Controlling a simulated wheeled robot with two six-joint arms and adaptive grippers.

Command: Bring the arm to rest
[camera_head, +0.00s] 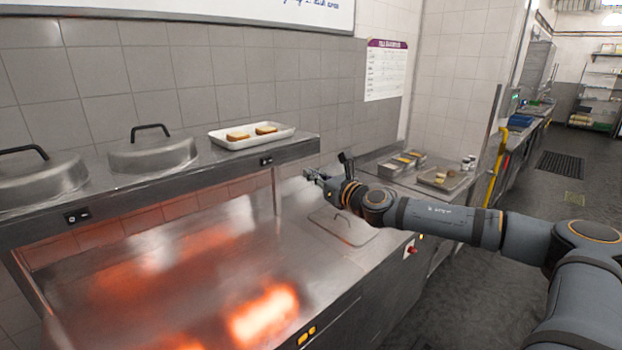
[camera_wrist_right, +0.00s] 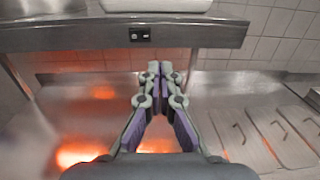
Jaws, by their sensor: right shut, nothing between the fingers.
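My right arm reaches in from the right in the head view. Its gripper (camera_head: 312,174) is above the steel counter, near the right end of the raised shelf and apart from it. In the right wrist view the right gripper (camera_wrist_right: 160,68) has its fingers together, with nothing between them. It points toward the shelf edge (camera_wrist_right: 100,37) and the lit counter (camera_wrist_right: 220,88). My left gripper is not in view.
A white tray (camera_head: 225,140) with two bread slices (camera_head: 266,130) sits on the shelf (camera_head: 205,170), beside metal domed lids (camera_head: 152,154). The counter glows orange at the left. A flat lid (camera_head: 345,226) lies below my gripper. Small containers (camera_head: 398,163) and a tray (camera_head: 440,179) stand behind the arm.

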